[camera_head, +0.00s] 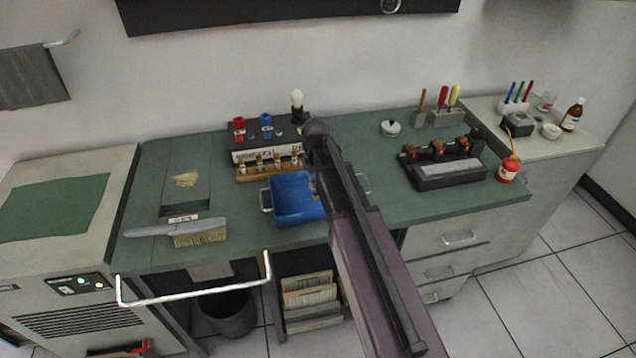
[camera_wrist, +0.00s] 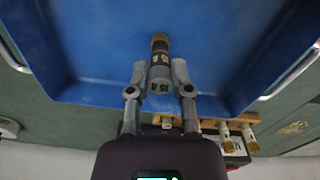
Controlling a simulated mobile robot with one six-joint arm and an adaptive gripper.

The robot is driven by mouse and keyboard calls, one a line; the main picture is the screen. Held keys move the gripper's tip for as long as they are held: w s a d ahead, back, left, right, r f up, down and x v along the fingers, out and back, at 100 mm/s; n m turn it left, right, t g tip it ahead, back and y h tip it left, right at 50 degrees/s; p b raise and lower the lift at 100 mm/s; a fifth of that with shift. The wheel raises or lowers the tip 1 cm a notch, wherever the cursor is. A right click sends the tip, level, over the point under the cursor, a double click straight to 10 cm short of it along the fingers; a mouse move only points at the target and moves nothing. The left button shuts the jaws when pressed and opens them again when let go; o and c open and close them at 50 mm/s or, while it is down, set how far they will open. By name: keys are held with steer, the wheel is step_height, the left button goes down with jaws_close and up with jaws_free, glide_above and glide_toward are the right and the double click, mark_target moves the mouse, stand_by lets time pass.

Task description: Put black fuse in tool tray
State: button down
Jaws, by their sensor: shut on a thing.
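The blue tool tray (camera_head: 292,212) lies near the front edge of the green bench and has a metal handle on each side. In the wrist view the tray (camera_wrist: 90,50) fills most of the picture. In the head view my arm hides most of my gripper and the fuse.
A wooden rack (camera_head: 245,177) with several fuses stands right behind the tray, before a tester box (camera_head: 265,148). A brush (camera_head: 195,233) lies left. A black-based device (camera_head: 445,170) and a red oil can (camera_head: 508,170) stand right. Bench between tray and brush is clear.

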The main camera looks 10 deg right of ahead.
steer(key=shift+f, duration=0.15)
steer(key=c, duration=0.5)
jaws_free()
steer(key=shift+c, duration=0.2)
steer(key=shift+r, duration=0.2)
step_height(320, 180, up, 12)
steer(key=p, duration=1.2)
steer(key=s+m, duration=0.2)
steer(key=s, duration=1.5)
steer(key=shift+d+m, duration=0.3)
steer(key=shift+d, duration=0.05)
